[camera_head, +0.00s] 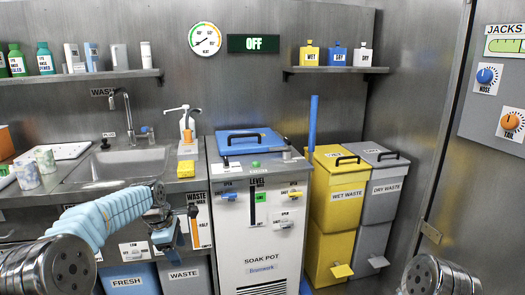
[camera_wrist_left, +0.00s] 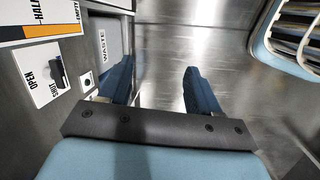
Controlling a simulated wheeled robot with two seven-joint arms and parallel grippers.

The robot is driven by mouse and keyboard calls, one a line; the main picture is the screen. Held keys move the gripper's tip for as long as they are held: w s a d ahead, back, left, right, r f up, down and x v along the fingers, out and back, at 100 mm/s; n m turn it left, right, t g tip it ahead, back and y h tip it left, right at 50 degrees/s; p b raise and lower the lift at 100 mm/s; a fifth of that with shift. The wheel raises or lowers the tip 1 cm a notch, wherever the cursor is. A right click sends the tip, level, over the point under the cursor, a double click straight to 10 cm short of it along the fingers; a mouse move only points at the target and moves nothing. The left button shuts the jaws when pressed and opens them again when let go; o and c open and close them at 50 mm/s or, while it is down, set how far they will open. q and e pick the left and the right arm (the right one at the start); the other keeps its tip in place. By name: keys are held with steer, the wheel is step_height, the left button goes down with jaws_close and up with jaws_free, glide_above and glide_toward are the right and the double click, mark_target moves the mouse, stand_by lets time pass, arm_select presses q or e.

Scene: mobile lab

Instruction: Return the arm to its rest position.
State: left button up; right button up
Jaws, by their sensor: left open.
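My left arm (camera_head: 110,215), with light blue covering, reaches in from the lower left toward the cabinet front below the sink. Its gripper (camera_head: 178,228) is in front of the waste level gauge, left of the white soak tank (camera_head: 262,240). In the left wrist view the two dark blue fingers (camera_wrist_left: 155,88) stand wide apart with nothing between them. Only a metal joint of my right arm (camera_head: 440,277) shows at the bottom right; its gripper is out of the picture.
The sink (camera_head: 108,166) and counter lie behind my left arm. Fresh (camera_head: 128,281) and waste (camera_head: 184,277) bins stand beneath. A switch plate (camera_wrist_left: 48,82) is near the left finger. Yellow (camera_head: 333,200) and grey (camera_head: 378,205) waste bins stand right of the tank.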

arm_select(q)
steer(key=s+d+f+m, duration=0.3)
steer(key=s+f, duration=0.1)
steer(key=f, duration=0.4)
steer(key=s+d+f+m+h, duration=0.1)
steer(key=s+d+f+m, duration=0.2)
steer(key=f, duration=0.4)
steer(key=s+d+f+m, duration=0.2)
steer(key=s+f+m, duration=0.15)
steer(key=f, duration=0.45)
steer(key=s+d+f+m, duration=0.2)
steer(key=s+f, duration=0.1)
steer(key=s, duration=0.4)
steer(key=s+d+f+m+g+h, duration=0.1)
steer(key=s+d+f+m, duration=0.1)
steer(key=s, duration=0.6)
steer(key=s+d+f+m, duration=0.2)
steer(key=s+f+m, duration=0.2)
steer(key=s, duration=0.4)
steer(key=shift+o, duration=0.3)
steer(key=shift+w, duration=0.1)
